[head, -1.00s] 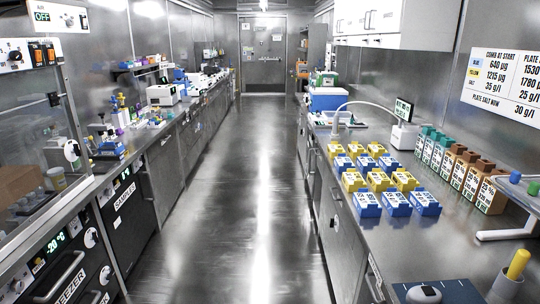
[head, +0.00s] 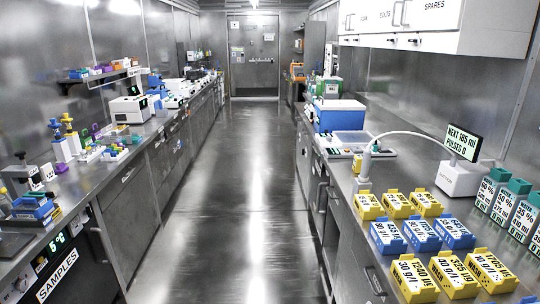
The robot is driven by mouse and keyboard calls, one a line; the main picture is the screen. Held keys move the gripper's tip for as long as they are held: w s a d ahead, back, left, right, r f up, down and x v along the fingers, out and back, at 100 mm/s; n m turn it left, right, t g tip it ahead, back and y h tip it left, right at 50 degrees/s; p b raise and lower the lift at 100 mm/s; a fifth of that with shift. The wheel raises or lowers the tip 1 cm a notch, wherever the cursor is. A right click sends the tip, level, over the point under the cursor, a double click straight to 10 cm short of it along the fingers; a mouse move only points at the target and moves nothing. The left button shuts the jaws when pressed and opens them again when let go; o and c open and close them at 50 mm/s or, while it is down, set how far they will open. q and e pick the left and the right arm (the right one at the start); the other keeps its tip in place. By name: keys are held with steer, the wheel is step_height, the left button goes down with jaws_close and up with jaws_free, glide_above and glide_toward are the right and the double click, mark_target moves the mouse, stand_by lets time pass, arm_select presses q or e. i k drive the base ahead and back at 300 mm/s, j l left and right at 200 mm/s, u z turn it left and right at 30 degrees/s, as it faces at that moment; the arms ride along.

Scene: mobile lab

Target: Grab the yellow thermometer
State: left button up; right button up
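I cannot pick out a yellow thermometer for certain in the head view. Yellow items that show are several yellow labelled boxes (head: 396,204) on the right counter and a small yellow-topped tool (head: 69,125) standing on the left counter. Neither of my grippers is in view.
A clear steel aisle (head: 232,180) runs to a closed door (head: 253,62). The right counter bears blue boxes (head: 420,235), a white device with a screen (head: 460,178) and a blue cooler (head: 339,116). A white machine (head: 130,108) stands on the left counter.

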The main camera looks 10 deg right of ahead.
mark_target(357, 161)
steer(key=i+j+z, duration=0.15)
steer(key=i+z, duration=0.3)
steer(key=i, duration=0.2)
steer(key=i+j+z, duration=0.4)
steer(key=i, duration=0.25)
steer(key=i+j+z, duration=0.45)
steer(key=i+j, duration=0.1)
